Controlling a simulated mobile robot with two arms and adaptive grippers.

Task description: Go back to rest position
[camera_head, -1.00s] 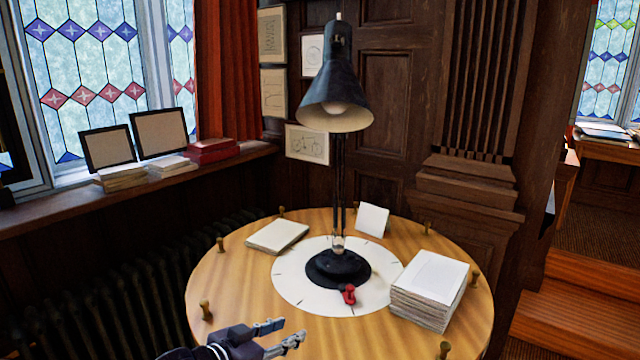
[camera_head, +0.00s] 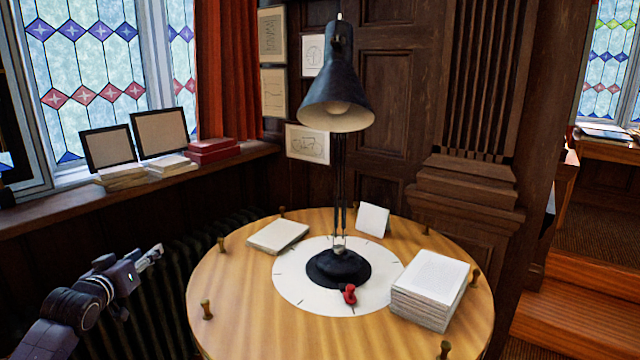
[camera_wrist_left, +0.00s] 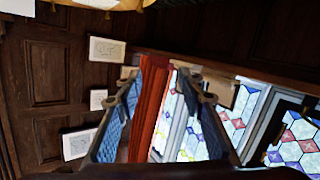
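My left gripper (camera_head: 152,254) is at the lower left of the head view, off the left edge of the round table and in front of the dark radiator. In the left wrist view its two fingers (camera_wrist_left: 162,110) stand apart with nothing between them, and the curtain and window show behind. My right gripper is in neither view. The round wooden table (camera_head: 235,312) carries a dark desk lamp (camera_head: 338,268) standing on a white dial disc (camera_head: 292,283). A small red object (camera_head: 350,294) lies at the front of the lamp base.
A stack of paper (camera_head: 428,290) is on the table's right, a thin pad (camera_head: 278,236) at back left and a small white card (camera_head: 373,220) behind. Short brass pegs (camera_head: 207,309) stand around the rim. The windowsill (camera_head: 60,212) holds frames and books. A radiator (camera_head: 165,300) stands below.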

